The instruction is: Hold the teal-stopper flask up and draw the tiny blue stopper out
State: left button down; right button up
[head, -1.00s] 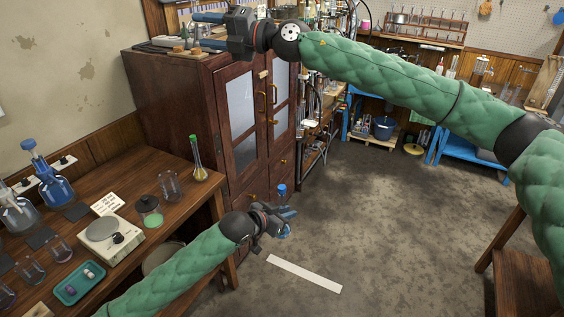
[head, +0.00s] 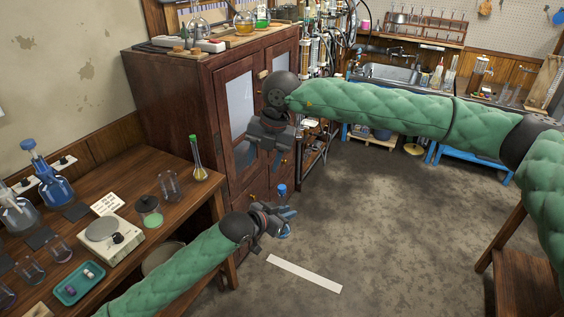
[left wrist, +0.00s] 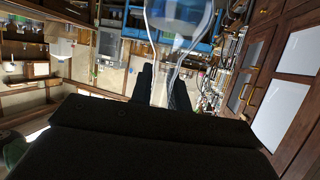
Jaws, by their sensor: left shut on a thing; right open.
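The flask (head: 284,233) is clear glass with some blue in it, and my left gripper (head: 286,216) is shut on its neck. It is held up over the floor, right of the bench. Its small blue stopper (head: 282,189) sits on top, above my left fingers. In the left wrist view the flask's rounded body (left wrist: 182,18) is at the top and its neck runs down between my dark fingers (left wrist: 160,88); the stopper is not seen there. My right gripper (head: 268,160) is open and empty, pointing down above the stopper, apart from it, before the cabinet doors.
The wooden cabinet (head: 180,110) stands behind both grippers. The bench (head: 135,170) at left holds a scale (head: 103,235), a teal tray (head: 80,283), a green-stoppered flask (head: 200,172) and other glassware.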

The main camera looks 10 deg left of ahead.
aim_at(282, 187)
jog(key=d+m+h, duration=0.1)
jog(key=d+m, duration=0.1)
jog(key=d, duration=0.1)
jog(key=d+m+h, duration=0.1)
jog(key=shift+d+f+h, duration=0.2)
jog(key=shift+f+h, duration=0.1)
jog(key=shift+d+m, duration=0.1)
jog(key=shift+m, duration=0.5)
jog(key=shift+f, duration=0.1)
jog(key=shift+f, duration=3.4)
grip_shut()
jog(key=shift+r, duration=0.1)
